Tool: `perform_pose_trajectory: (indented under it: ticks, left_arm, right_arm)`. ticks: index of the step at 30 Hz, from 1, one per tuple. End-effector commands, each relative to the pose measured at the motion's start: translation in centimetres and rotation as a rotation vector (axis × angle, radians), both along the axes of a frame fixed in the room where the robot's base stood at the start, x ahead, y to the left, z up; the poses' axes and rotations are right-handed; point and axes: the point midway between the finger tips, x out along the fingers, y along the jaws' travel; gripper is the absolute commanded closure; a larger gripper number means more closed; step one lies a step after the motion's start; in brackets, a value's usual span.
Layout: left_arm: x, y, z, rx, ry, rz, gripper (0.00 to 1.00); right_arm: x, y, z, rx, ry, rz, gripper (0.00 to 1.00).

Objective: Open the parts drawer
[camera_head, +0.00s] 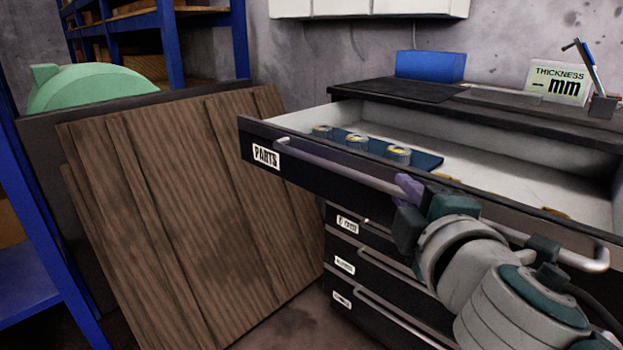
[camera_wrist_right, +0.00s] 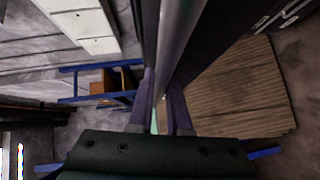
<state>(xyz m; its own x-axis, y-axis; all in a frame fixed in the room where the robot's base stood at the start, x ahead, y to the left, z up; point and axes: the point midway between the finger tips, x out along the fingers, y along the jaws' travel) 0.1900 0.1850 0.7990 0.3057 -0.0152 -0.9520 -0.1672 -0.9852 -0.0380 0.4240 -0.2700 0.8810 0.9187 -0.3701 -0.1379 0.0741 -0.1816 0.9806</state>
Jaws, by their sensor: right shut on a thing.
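The parts drawer (camera_head: 330,180) is the top drawer of a dark cabinet, with a "PARTS" label on its front. It is pulled well out, and its light interior shows. Several small ring-shaped parts (camera_head: 358,141) sit on a blue strip inside it. My right gripper (camera_head: 408,188) is at the drawer's long metal handle (camera_head: 330,171), its purple fingers shut on the bar. In the right wrist view, the handle bar (camera_wrist_right: 178,45) runs between the fingers (camera_wrist_right: 162,108). My left gripper is not in view.
Lower drawers (camera_head: 375,262) below are shut. Brown wooden boards (camera_head: 190,200) lean close to the drawer's left end. A blue shelf rack (camera_head: 240,40) stands behind them. The dark worktop (camera_head: 400,90) holds a blue box (camera_head: 430,66) and a "THICKNESS mm" sign (camera_head: 558,83).

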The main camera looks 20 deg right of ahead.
Motion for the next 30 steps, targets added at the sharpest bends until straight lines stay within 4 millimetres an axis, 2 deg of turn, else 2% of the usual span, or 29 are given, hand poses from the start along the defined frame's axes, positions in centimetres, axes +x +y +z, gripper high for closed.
perform_pose_trajectory:
  ticks: [6, 17, 18, 20, 30]
  left_arm:
    - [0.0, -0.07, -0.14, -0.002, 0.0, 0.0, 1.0]
    - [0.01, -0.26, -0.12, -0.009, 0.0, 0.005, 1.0]
    - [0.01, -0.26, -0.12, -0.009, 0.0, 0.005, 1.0]
    - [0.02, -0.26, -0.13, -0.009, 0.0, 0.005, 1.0]
    - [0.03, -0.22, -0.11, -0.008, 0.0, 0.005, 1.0]
  right_arm:
    - [-0.28, 0.74, 0.07, -0.001, -0.002, 0.002, 1.0]
    - [-0.31, 0.8, 0.08, -0.002, -0.002, 0.001, 1.0]
    - [-0.3, 0.8, 0.08, -0.002, -0.002, 0.001, 0.81]
    - [-0.3, 0.79, 0.07, -0.002, -0.002, 0.001, 0.74]
    - [-0.77, 0.96, -0.01, 0.0, 0.001, 0.001, 0.72]
